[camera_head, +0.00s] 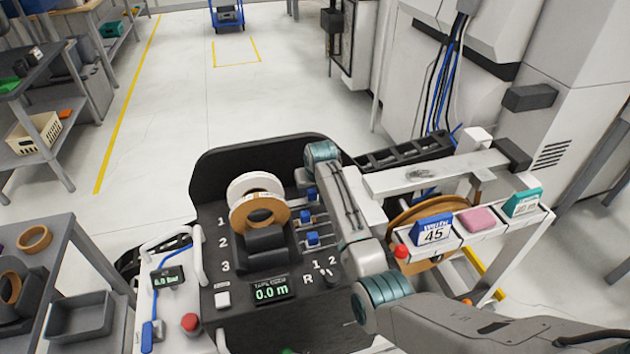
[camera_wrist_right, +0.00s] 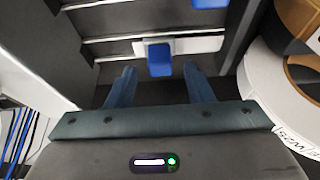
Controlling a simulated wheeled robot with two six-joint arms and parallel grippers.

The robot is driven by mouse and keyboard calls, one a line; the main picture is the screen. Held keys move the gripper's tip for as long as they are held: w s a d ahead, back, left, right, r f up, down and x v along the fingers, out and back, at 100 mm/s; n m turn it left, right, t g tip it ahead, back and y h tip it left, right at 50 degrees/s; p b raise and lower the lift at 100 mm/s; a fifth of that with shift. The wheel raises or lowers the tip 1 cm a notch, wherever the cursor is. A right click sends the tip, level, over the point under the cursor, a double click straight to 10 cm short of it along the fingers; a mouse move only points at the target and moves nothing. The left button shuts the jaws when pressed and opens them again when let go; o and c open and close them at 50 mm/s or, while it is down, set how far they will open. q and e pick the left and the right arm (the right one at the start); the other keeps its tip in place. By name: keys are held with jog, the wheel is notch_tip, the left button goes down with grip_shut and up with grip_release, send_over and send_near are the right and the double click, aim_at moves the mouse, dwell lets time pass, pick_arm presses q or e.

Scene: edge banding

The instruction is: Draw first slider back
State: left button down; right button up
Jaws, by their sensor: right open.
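Three blue sliders sit in rows on the black panel beside the tape rolls in the head view. The farthest, apparently the first slider (camera_head: 311,194), is close to my right wrist. In the right wrist view a blue slider (camera_wrist_right: 159,60) on a pale plate lies ahead, between the lines of the two fingers; it appears to be this one. My right gripper (camera_wrist_right: 157,72) is open and empty, with its blue fingertips apart on either side. I cannot tell whether they touch it. In the head view its fingers cannot be made out. My left gripper is not in view.
The middle slider (camera_head: 305,216) and nearest slider (camera_head: 313,239) follow toward me. A white tape roll (camera_head: 252,184) and a brown tape roll (camera_head: 262,213) stand left of the sliders. A labelled block rail (camera_head: 432,232) stands right.

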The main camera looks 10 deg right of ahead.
jog(key=b+v, duration=0.1)
jog(key=v, duration=0.7)
jog(key=shift+s+r, duration=0.2)
jog(key=shift+r, duration=0.1)
jog(key=shift+c, duration=0.4)
